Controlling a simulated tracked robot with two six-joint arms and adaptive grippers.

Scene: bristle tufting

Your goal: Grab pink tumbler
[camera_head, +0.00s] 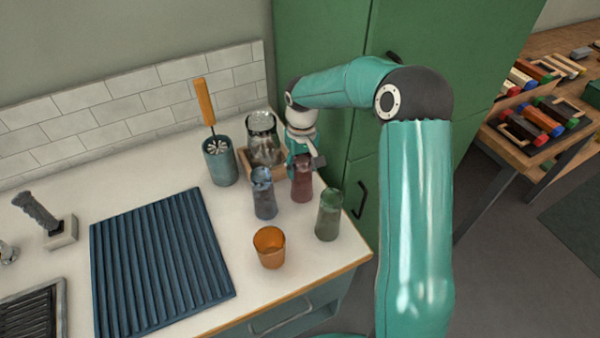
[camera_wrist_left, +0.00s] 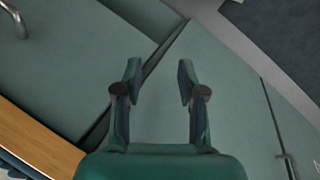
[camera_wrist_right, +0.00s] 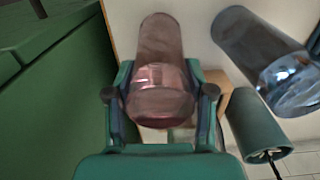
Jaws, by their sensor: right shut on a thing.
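The pink tumbler (camera_head: 302,187) stands on the counter near the back right, between the blue tumbler and the green tumbler. In the right wrist view the pink tumbler (camera_wrist_right: 161,75) is see-through and sits between the two fingers. My right gripper (camera_head: 302,160) reaches it from behind and is shut on it; the finger tips are partly hidden in the head view. It also shows in the right wrist view (camera_wrist_right: 161,95). My left gripper (camera_wrist_left: 158,78) is open and empty in the left wrist view, in front of green cabinet fronts. It is not visible in the head view.
A blue tumbler (camera_head: 264,197), a green tumbler (camera_head: 329,216) and an orange cup (camera_head: 269,248) stand close by. Behind are a glass jar (camera_head: 262,135) and a teal holder (camera_head: 219,163) with a brush. A dark ribbed mat (camera_head: 160,262) lies left. A green cabinet (camera_head: 330,60) borders the right.

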